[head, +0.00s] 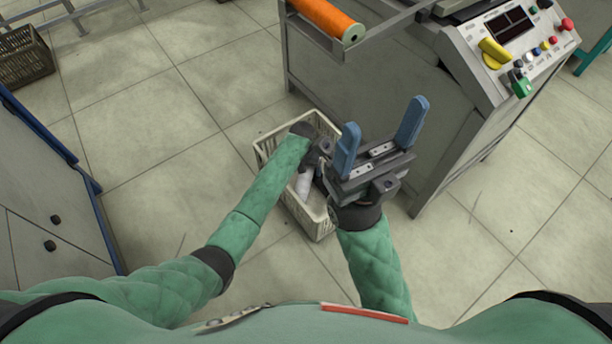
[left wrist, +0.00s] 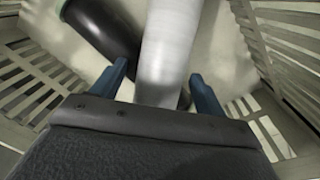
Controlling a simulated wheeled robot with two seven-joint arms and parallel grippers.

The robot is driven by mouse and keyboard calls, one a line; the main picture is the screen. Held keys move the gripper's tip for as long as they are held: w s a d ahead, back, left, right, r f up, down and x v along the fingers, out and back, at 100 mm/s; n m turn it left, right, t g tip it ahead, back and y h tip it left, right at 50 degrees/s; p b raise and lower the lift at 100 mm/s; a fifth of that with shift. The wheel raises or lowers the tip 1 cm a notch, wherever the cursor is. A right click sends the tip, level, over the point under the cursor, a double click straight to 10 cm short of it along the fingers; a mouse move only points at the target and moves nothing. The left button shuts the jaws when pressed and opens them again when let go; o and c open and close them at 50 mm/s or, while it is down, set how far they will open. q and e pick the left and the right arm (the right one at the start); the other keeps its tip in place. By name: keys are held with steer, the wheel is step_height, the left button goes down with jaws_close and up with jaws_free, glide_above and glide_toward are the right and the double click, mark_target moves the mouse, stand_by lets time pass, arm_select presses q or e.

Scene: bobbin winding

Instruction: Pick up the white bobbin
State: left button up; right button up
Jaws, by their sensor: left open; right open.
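The white bobbin (left wrist: 168,50) is inside the cream slatted crate (head: 264,154). In the left wrist view it runs away from me, its near part between the two blue fingers of my left gripper (left wrist: 160,88), which is open around it. In the head view part of the white bobbin (head: 304,186) shows in the crate, and my left gripper there is mostly hidden behind its own wrist and the crate's contents. My right gripper (head: 382,140) is open and empty, its blue fingers raised above the crate's right side.
A dark bobbin (left wrist: 100,28) lies beside the white one in the crate. A grey machine with a control panel (head: 515,45) and an orange roll (head: 325,17) stands behind and right. A brown basket (head: 24,58) is far left. Tiled floor is free at lower right.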

arm_select(q)
steer(key=c, duration=1.2)
steer(key=shift+r, duration=0.15)
